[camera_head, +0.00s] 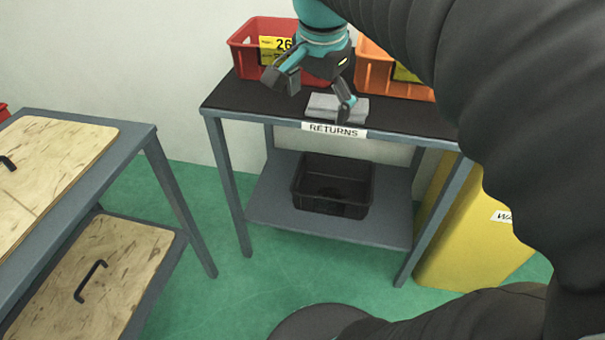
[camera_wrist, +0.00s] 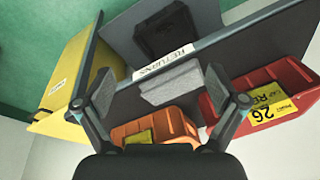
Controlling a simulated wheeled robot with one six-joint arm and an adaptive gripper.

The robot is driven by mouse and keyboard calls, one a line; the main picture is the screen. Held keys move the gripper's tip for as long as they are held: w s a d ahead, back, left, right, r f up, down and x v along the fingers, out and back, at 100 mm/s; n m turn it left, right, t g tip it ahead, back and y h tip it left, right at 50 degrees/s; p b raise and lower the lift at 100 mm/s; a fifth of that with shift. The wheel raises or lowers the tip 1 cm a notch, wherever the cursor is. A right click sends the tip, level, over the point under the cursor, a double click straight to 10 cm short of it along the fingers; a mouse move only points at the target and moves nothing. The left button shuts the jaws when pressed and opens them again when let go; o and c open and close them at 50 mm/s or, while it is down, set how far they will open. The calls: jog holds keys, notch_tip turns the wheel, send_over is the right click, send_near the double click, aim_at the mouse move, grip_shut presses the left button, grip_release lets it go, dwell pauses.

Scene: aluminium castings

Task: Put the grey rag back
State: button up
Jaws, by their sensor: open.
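The grey rag (camera_head: 323,104) lies folded on the dark top of the returns table, at its front edge just behind the RETURNS label (camera_head: 335,130). In the wrist view the rag (camera_wrist: 171,83) shows between and beyond my fingers. My gripper (camera_head: 314,93) is open and empty, above the table top. In the head view one finger overlaps the right part of the rag; I cannot tell whether it touches. The wrist view shows both fingers (camera_wrist: 167,92) spread wide.
A red bin (camera_head: 246,58) marked 26 and an orange bin (camera_head: 375,71) stand at the back of the table (camera_head: 225,97). A black crate (camera_head: 333,187) sits on the lower shelf. A yellow container (camera_head: 450,240) stands right. A wood-topped bench (camera_head: 75,142) is at left.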

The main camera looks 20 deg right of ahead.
jog(key=s+a+f+n+t, duration=0.3)
jog(key=s+a+f+n, duration=0.2)
jog(key=s+f+n, duration=0.6)
jog(key=shift+n+y, duration=0.4)
jog(key=shift+n, duration=0.2)
